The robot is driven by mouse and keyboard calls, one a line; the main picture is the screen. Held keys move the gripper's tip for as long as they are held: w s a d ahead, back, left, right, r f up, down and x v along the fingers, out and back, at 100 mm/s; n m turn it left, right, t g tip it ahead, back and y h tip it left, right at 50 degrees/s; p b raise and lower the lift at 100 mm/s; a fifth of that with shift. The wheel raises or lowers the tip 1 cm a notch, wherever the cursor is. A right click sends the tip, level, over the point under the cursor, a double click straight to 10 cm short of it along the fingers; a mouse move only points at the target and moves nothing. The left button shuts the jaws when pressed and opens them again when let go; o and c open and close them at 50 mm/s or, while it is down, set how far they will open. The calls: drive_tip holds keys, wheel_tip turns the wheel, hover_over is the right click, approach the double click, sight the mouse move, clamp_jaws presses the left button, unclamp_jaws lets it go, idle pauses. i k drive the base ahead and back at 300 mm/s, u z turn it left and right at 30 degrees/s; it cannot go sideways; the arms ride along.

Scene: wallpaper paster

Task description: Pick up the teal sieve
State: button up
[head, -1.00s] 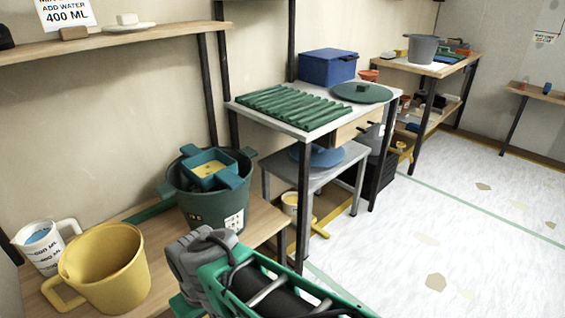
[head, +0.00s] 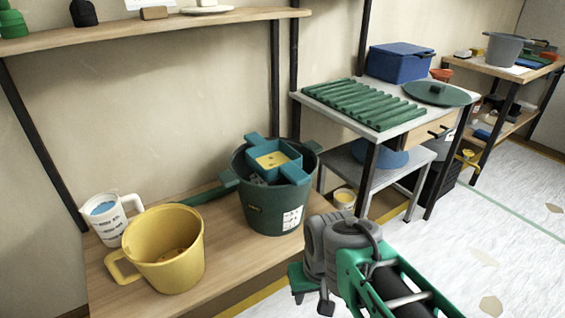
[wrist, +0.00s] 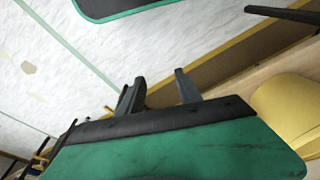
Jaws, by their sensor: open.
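The teal sieve (head: 272,160) is a square teal frame with blocky handles and a yellow inside. It sits on top of a dark green bucket (head: 268,212), its handles at or over the rim, on the wooden bench. My gripper (head: 312,301) is low in front of the bench edge, in front of the bucket and below the sieve, apart from both. In the wrist view my gripper (wrist: 160,92) shows two dark fingers spread apart with nothing between them. The sieve cannot be made out in the wrist view.
A yellow jug (head: 165,250) and a white measuring cup (head: 108,220) stand left of the bucket. A shelf (head: 150,28) hangs above the bench. A metal table (head: 408,124) with a ribbed green mat stands to the right. The floor at right is mostly clear.

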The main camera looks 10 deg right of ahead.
sight(273, 160)
drive_tip(key=u, duration=4.1)
drive_tip(key=k, duration=1.1)
